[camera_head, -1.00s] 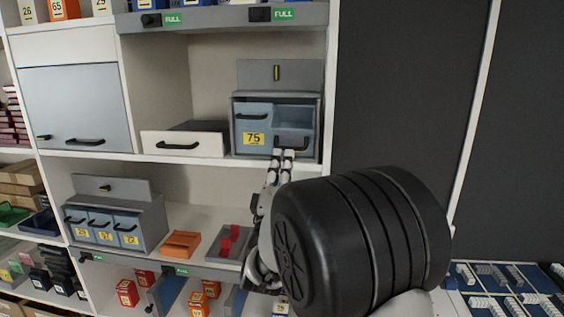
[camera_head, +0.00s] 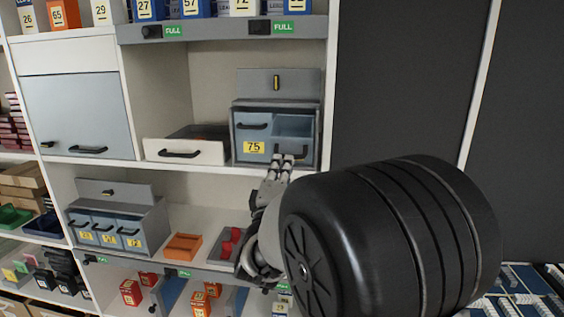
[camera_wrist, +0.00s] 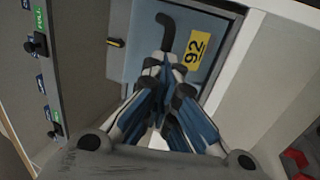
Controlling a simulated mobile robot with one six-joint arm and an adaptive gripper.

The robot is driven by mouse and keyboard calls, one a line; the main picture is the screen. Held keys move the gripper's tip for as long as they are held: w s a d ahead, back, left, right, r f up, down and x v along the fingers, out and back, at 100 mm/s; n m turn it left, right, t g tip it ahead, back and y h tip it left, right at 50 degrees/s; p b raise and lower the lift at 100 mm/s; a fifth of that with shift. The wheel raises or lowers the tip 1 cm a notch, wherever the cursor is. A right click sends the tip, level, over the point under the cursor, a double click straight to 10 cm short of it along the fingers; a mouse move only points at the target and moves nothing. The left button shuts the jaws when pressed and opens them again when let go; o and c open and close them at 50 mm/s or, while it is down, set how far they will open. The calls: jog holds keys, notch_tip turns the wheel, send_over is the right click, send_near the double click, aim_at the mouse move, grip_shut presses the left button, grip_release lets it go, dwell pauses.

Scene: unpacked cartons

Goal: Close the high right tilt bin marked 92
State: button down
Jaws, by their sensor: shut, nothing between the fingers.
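The high right tilt bin marked 92 (camera_head: 291,143) is the right one of two blue bins in a grey case on the upper shelf. It is tilted open, with its inside showing above the lowered front edge. In the wrist view its yellow 92 label (camera_wrist: 195,48) and black handle (camera_wrist: 166,25) show on the front. My gripper (camera_head: 283,159) is shut and empty, with its fingertips at the lower front of this bin, by the handle. It also shows in the wrist view (camera_wrist: 160,62), close to the front; I cannot tell whether it touches. The fingers hide part of the front.
The bin marked 75 (camera_head: 254,125) beside it is closed. A grey raised lid panel (camera_head: 260,84) stands above the case. A white drawer (camera_head: 185,152) juts out to the left. The cabinet's white upright (camera_head: 328,110) is close on the right. A lower case of bins (camera_head: 120,225) stands below left.

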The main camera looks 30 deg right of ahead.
aim_at(285, 141)
jog(key=shift+w+d+r+p, duration=0.15)
jog(key=shift+w+r+p, duration=0.1)
jog(key=shift+r+p, duration=0.5)
jog(key=shift+w+d+r+p, duration=0.2)
jog(key=shift+r+p, duration=0.15)
jog(key=shift+p, duration=0.7)
jog(key=r+p, duration=0.1)
jog(key=w+r+g+y+p, duration=0.1)
jog(key=shift+d+p, duration=0.3)
jog(key=shift+w+d+r+p, duration=0.4)
jog(key=shift+w+r+p, duration=0.05)
jog(key=shift+w+r, duration=0.15)
jog(key=shift+w+d+r+p, duration=0.4)
jog(key=shift+w+r, duration=0.05)
jog(key=shift+w, duration=0.1)
jog(key=shift+w+d+r, duration=0.35)
jog(key=shift+w, duration=0.15)
jog(key=shift+w, duration=0.1)
jog(key=shift+d, duration=0.1)
